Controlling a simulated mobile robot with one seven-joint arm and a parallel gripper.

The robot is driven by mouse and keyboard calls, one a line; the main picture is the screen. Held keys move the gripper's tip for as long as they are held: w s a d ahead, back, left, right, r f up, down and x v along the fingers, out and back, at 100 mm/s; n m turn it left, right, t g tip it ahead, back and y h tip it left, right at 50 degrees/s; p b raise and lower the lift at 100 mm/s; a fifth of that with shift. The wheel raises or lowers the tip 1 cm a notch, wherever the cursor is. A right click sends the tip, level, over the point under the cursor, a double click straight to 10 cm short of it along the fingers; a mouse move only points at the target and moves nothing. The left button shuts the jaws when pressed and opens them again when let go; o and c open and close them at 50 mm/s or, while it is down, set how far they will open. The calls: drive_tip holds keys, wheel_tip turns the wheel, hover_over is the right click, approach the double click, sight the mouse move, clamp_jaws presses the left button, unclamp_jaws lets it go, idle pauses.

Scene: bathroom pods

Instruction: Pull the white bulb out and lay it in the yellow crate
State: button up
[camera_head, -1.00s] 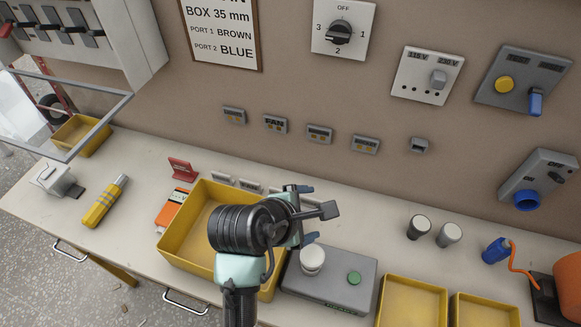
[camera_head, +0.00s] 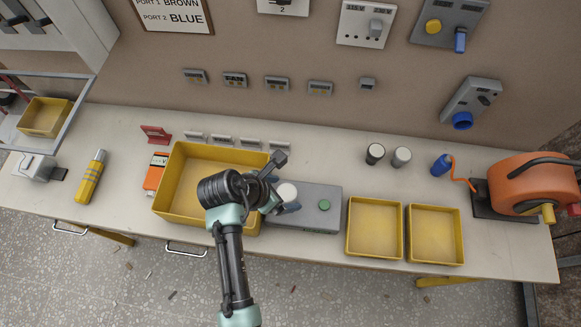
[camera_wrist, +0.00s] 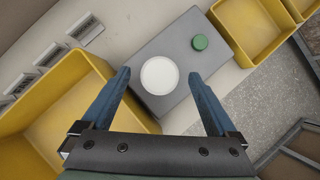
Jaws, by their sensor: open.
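The white bulb (camera_head: 287,193) stands in the grey box (camera_head: 325,195), left of a green button (camera_head: 324,204). In the wrist view the bulb (camera_wrist: 159,76) is a round white disc seen from above. In the head view my gripper (camera_head: 282,200) is at the box's left end and partly hides the bulb's lower part. The large yellow crate (camera_head: 197,154) is just left of the box, partly behind my arm. Two smaller yellow crates (camera_head: 375,203) (camera_head: 436,209) stand right of the box.
An orange cable reel (camera_head: 527,180) stands at the bench's right end. A yellow tool (camera_head: 91,178) and an orange meter (camera_head: 155,173) lie left of the large crate.

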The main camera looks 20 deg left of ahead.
sight(292, 193)
drive_tip(key=shift+x, duration=2.7)
clamp_jaws()
